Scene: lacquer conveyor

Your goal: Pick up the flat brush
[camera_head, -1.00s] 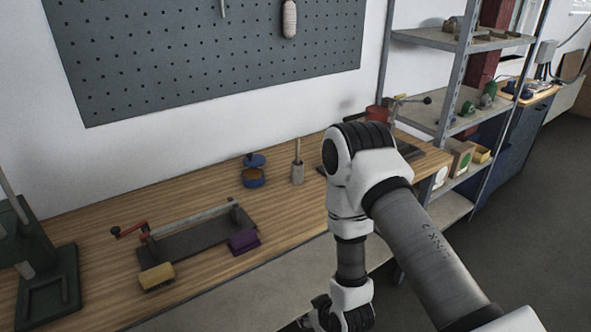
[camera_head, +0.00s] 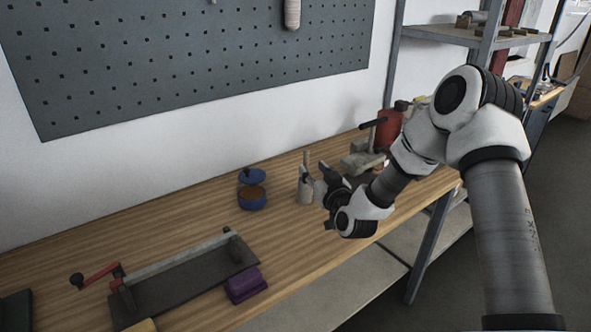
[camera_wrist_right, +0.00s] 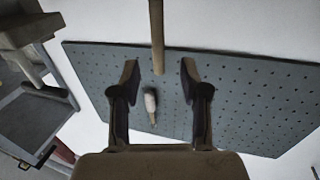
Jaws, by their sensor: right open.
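The flat brush appears to be the thin wooden handle (camera_head: 306,158) standing upright out of a pale grey cup-like holder (camera_head: 304,194) on the bench; its lower end is hidden. My right gripper (camera_head: 314,172) is open, with its fingers close around the handle in the head view. In the right wrist view the handle (camera_wrist_right: 157,38) comes down from the top edge, between the two spread fingers (camera_wrist_right: 161,85). I cannot tell whether they touch it. My left gripper is not in view.
A blue tin with brown contents (camera_head: 252,200) stands left of the holder. A red container (camera_head: 389,130) stands to the right. The pegboard (camera_head: 180,60) is behind.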

